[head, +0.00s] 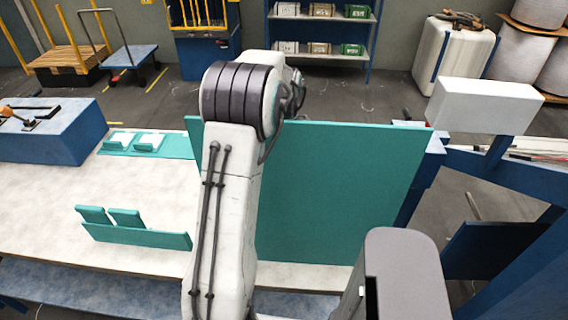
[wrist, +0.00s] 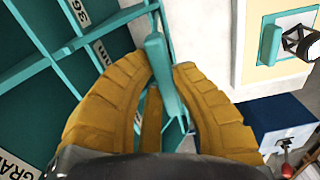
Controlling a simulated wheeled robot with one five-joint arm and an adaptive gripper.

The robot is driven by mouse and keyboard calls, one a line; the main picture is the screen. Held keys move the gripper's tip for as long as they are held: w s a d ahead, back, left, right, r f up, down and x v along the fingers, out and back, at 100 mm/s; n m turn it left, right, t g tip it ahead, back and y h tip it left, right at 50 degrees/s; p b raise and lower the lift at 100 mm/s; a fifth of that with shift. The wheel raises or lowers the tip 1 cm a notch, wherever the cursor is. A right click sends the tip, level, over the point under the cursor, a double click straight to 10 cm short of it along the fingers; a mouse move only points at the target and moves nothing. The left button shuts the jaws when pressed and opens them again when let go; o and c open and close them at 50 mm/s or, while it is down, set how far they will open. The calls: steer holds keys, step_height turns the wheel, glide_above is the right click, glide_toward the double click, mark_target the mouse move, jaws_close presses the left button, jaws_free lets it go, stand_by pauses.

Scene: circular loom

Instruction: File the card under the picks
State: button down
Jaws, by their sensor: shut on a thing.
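My gripper (wrist: 165,68) has yellow ribbed fingers and is shut on a narrow teal piece (wrist: 156,48), seen in the wrist view. It looks like the grip of the card; the card's face is hidden. Left of the fingers is a teal rack (wrist: 52,62) with compartments and white labels. One label (wrist: 76,14) reads "36"; another (wrist: 15,168) is cut off after "GRA". I cannot tell whether the held piece touches the rack. In the head view the rack's plain teal back panel (head: 335,190) stands upright and my arm hides the gripper.
A teal base (head: 170,146) with white pieces lies on the pale table (head: 40,205). A low teal holder (head: 140,237) with two tabs stands nearer. A blue box (head: 50,140) is at the left; blue beams and a white box (head: 485,105) are at the right.

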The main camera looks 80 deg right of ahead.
mark_target(284, 176)
steer(key=shift+f, duration=0.15)
steer(key=shift+f+b, duration=1.75)
steer(key=shift+f, duration=0.45)
steer(key=c, duration=1.1)
jaws_free()
steer(key=shift+r, duration=0.15)
steer(key=shift+c, duration=0.2)
steer(key=shift+r, duration=0.1)
step_height(284, 176, up, 12)
steer(key=shift+f, duration=0.1)
